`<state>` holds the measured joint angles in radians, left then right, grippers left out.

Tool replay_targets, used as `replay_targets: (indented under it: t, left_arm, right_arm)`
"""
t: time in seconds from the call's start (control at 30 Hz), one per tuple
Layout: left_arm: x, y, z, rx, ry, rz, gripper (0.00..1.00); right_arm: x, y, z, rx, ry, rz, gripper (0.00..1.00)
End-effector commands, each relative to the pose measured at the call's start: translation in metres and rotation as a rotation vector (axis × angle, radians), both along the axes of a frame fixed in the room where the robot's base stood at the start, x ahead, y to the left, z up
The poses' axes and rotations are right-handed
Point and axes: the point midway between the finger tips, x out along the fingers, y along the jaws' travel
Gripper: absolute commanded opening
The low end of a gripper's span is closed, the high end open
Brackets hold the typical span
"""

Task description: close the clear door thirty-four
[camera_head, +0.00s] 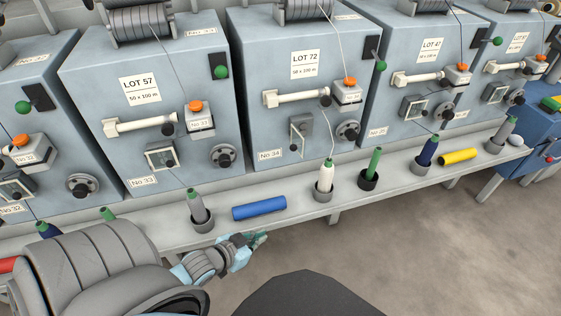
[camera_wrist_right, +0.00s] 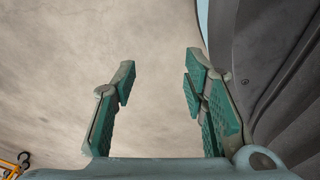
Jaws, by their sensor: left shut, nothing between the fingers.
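Clear door thirty-four (camera_head: 296,141) is a small framed pane on the front of the grey-blue machine marked LOT 72 and No.34 (camera_head: 270,155). It appears swung out from its dark opening, standing at an angle to the machine face, unlike the flat one on No.33 (camera_head: 161,157). My left gripper (camera_head: 262,237) is shut and empty, low in front of the shelf, below and left of the door and well apart from it. My right gripper (camera_wrist_right: 155,82) shows in the right wrist view, open and empty above a plain floor.
The shelf (camera_head: 290,197) below the machines carries a blue cylinder (camera_head: 259,208), a white thread bobbin (camera_head: 325,175), a green bobbin (camera_head: 373,163) and a grey one (camera_head: 197,207). Floor at right is clear.

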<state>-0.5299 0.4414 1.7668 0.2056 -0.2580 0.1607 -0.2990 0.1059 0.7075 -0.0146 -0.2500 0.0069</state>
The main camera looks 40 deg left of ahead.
Motion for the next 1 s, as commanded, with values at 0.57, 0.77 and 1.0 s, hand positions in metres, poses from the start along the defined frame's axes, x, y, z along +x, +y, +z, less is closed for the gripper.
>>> replay_targets:
  t: [0.57, 0.77, 1.0]
  left_arm:
    - [0.039, 0.078, 0.155, -0.176, -0.786, -0.195, 0.0]
    - [0.077, 0.068, 0.161, -0.176, -0.788, -0.194, 0.0]
    - [0.127, 0.055, 0.169, -0.174, -0.787, -0.195, 0.0]
  right_arm:
    - [0.013, 0.0, -0.029, 0.0, -0.022, -0.002, 0.4]
    - [0.034, 0.008, -0.037, 0.017, -0.063, -0.019, 0.4]
    - [0.075, 0.025, -0.047, 0.057, -0.142, -0.059, 0.4]
